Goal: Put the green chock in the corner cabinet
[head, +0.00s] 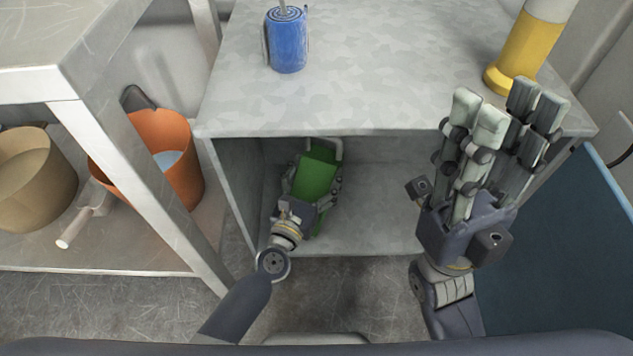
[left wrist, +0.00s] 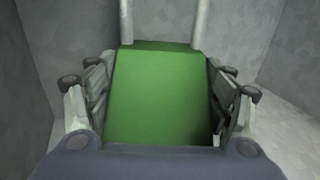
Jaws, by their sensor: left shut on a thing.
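The green chock (head: 314,176) is inside the open grey cabinet (head: 365,112), in its left part. My left gripper (head: 308,190) reaches in through the open front and is shut on the chock, with fingers on both sides of it. In the left wrist view the chock (left wrist: 160,95) fills the middle between the fingers, and its pale handle rises at the far end. Whether the chock touches the cabinet floor is hard to tell. My right gripper (head: 505,115) is in front of the cabinet's right side, fingers spread upward, open and empty.
A metal shelf (head: 140,150) at left holds an orange bucket (head: 178,150) and a tan pot (head: 35,180). A blue door panel (head: 570,250) stands at right. The cabinet's middle is clear.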

